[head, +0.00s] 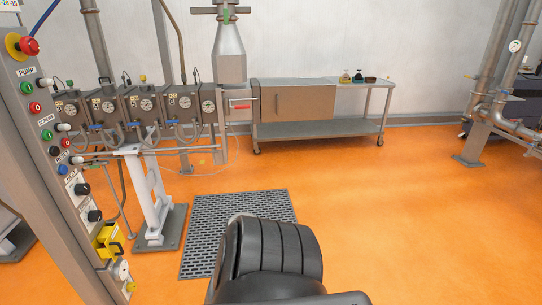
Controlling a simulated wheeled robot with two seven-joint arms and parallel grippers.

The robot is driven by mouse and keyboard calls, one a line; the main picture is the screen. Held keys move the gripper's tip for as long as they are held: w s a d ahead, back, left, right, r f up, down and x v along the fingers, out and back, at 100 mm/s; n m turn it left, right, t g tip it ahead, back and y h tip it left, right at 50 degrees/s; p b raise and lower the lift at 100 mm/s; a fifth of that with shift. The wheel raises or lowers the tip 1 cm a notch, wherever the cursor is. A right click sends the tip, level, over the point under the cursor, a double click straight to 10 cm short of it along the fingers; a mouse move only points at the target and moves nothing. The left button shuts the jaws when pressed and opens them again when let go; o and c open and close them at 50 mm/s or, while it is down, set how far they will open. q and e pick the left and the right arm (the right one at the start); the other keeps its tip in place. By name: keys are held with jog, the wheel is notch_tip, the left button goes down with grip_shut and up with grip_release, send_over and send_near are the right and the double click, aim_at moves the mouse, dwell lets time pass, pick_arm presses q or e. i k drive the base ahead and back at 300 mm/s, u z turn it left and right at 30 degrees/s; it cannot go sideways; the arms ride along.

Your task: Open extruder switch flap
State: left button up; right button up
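A control panel (40,130) stands upright along the left edge, with labelled coloured buttons and dark knobs down its face. A yellow box-like part (108,239) with a dark piece on it sits low on the panel. It may be the switch with the flap, but I cannot tell for sure or see whether a flap is open. The extruder (130,105), a row of grey blocks with dials, stands behind the panel on a white stand. Neither of my grippers is in view. A dark, rounded part of my own arm fills the bottom middle.
A red emergency button (29,46) sits high on the panel. A dark floor grate (215,225) lies beside the stand base (160,230). A metal cart (320,100) stands at the back wall, and pipes (495,100) stand at right. The orange floor is clear at middle right.

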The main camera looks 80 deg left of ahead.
aim_at(111, 235)
jog(key=u, duration=4.1)
jog(key=i, duration=1.65)
jog(key=u, duration=2.9)
jog(key=k, duration=2.25)
jog(key=z, duration=0.05)
